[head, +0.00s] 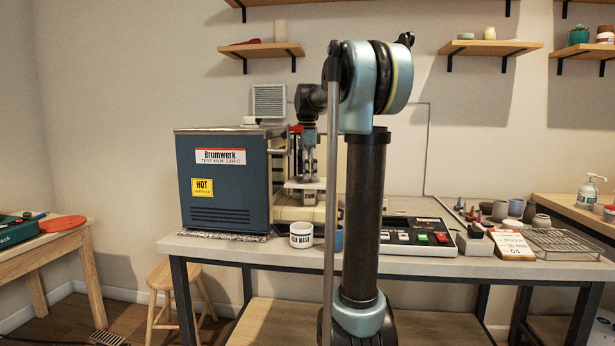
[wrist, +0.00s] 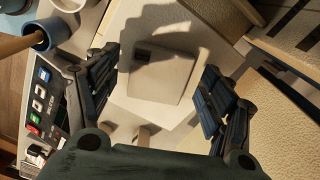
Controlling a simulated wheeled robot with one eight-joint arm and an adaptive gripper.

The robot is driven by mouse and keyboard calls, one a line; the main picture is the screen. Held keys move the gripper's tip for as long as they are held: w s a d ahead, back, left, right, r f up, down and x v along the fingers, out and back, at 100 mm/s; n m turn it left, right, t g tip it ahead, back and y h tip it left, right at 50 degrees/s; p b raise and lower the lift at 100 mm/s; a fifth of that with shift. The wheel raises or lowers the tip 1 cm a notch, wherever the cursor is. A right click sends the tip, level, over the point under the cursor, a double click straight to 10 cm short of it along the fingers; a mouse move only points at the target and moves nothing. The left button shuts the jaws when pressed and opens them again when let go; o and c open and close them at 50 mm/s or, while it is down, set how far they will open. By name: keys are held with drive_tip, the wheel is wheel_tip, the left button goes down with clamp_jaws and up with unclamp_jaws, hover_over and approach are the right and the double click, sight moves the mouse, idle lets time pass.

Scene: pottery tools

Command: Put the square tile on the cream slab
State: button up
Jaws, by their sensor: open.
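My gripper (wrist: 158,92) is open, with one finger on each side of a pale square tile (wrist: 165,85) in the wrist view. The tile has a small dark mark near one corner, and gaps show between it and both fingers. It appears to lie on a larger pale cream slab (wrist: 185,22), whose edges show around it. In the head view my gripper (head: 308,176) points down beside the kiln, just above a pale flat piece (head: 305,184). I cannot tell there which piece is the tile.
A blue kiln (head: 222,180) stands left of my gripper. A white jar (head: 301,235) and a blue cup (wrist: 38,34) stand near the bench front. A control panel (head: 415,237) lies to the right, with a wire rack (head: 560,241) and several small pots beyond.

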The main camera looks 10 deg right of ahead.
wheel_tip(320, 180, up, 12)
drive_tip(key=shift+f, duration=0.15)
idle(0.3)
